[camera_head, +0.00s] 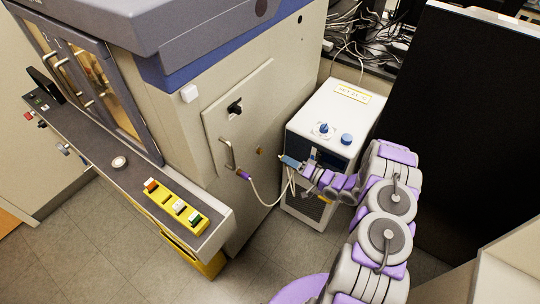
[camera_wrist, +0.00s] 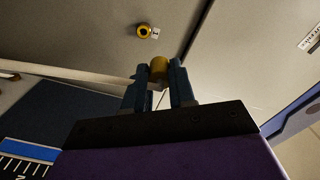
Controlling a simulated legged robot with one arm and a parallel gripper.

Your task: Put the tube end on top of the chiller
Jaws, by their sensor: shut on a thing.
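The chiller (camera_head: 318,121) is a white box on the floor with a flat top, blue knobs and a yellow-framed label. My gripper (camera_head: 287,160) is in front of the chiller's near upper face, between it and the large machine, below the level of the chiller's top. In the wrist view, its blue fingers (camera_wrist: 160,88) are shut on the brass-coloured tube end (camera_wrist: 159,69). A pale tube (camera_wrist: 70,73) runs in from the left there. In the head view the tube (camera_head: 262,200) hangs in a loop from a purple-ended fitting on the machine; the tube end itself is hard to make out.
The large machine (camera_head: 190,130) stands left, with a handle and black knob on its side. A brass fitting (camera_wrist: 144,32) with a small label is on the panel ahead. A black panel (camera_head: 460,130) stands right. Tangled cables (camera_head: 365,35) lie behind the chiller.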

